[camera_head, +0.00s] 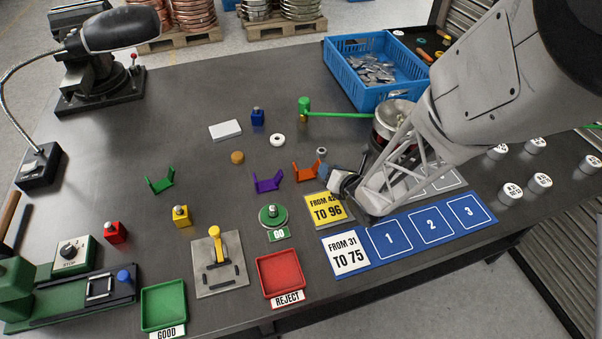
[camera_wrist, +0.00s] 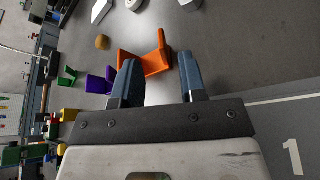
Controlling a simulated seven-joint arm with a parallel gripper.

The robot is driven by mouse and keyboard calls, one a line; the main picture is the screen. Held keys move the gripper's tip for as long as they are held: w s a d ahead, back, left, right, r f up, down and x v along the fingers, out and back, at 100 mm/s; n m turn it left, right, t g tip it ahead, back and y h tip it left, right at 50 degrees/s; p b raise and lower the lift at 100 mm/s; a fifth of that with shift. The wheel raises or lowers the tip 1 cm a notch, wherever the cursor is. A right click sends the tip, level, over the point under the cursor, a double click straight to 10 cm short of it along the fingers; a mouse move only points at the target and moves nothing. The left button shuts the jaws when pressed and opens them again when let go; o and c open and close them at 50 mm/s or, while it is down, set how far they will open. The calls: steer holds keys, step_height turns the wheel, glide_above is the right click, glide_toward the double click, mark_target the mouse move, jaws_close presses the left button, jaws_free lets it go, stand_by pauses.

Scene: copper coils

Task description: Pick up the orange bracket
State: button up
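The orange bracket (camera_head: 306,173) is a U-shaped piece on the dark table, just right of the purple bracket (camera_head: 267,183) in the head view. In the wrist view the orange bracket (camera_wrist: 156,62) lies beyond my fingertips, and the left finger hides part of it. My gripper (camera_wrist: 161,70) is open, its two blue-grey fingers apart with nothing held between them. In the head view my gripper (camera_head: 345,181) is just right of the orange bracket, beside the yellow card. I cannot tell whether a finger touches the bracket.
A green bracket (camera_head: 160,181) lies farther left. A yellow number card (camera_head: 327,209) and a blue numbered mat (camera_head: 408,253) are in front. A small grey nut (camera_head: 322,152) and white ring (camera_head: 277,140) lie behind. A blue crate (camera_head: 352,92) stands at the back right.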

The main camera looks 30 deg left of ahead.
mark_target(305, 170)
steer(key=shift+a, duration=0.1)
stand_by(0.3)
steer(key=shift+x, duration=2.55)
steer(key=shift+w, duration=0.2)
jaws_close()
